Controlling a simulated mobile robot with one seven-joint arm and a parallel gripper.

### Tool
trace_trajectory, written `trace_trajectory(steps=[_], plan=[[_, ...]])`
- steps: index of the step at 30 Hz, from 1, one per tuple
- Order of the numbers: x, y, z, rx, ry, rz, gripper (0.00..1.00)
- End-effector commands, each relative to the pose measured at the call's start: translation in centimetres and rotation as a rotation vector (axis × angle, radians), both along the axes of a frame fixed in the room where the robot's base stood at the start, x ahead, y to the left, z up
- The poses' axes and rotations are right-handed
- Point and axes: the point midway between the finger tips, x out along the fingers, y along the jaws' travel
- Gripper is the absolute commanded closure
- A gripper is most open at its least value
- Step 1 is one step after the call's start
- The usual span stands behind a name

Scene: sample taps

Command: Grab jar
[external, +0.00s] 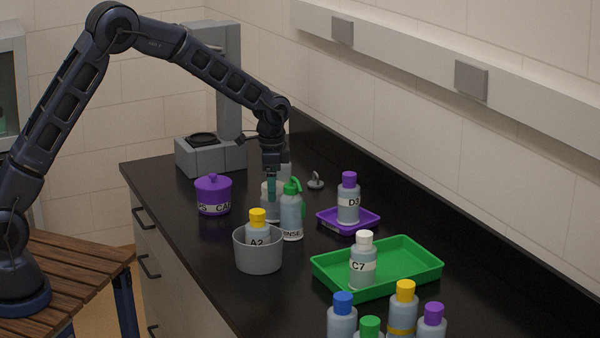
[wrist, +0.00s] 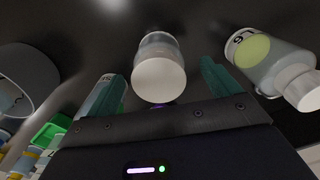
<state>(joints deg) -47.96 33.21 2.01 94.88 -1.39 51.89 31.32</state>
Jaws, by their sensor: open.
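A purple lidded jar (external: 213,196) with a knob and a white label stands on the black bench, left of my gripper (external: 271,188) in the external view. My gripper points down with its teal fingers apart. In the wrist view, a clear bottle with a round white cap (wrist: 159,78) shows in the gap between the open fingers (wrist: 164,84); contact is not visible. In the external view, a pale bottle (external: 267,209) at the fingertips is partly hidden by the green-topped rinse bottle (external: 291,217). The purple jar is not clearly seen in the wrist view.
A grey beaker (external: 258,262) holding yellow-capped bottle A2 (external: 257,229) stands in front. A purple tray with bottle D3 (external: 348,200) and a green tray (external: 415,268) with bottle C7 (external: 362,265) are right. White-capped bottle L6 (wrist: 280,65) is close by in the wrist view.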

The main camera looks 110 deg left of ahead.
Motion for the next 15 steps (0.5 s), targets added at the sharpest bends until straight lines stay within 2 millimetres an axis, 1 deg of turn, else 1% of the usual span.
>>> trace_trajectory(steps=[3,7,10,15], plan=[[0.2,-0.2,-1.8,-0.003,0.002,0.000,0.12],[0.2,-0.1,-3.3,-0.002,0.002,0.000,0.12],[0.2,-0.1,-3.7,0.000,0.001,0.000,0.12],[0.2,-0.1,-3.7,0.000,0.000,0.000,0.12]])
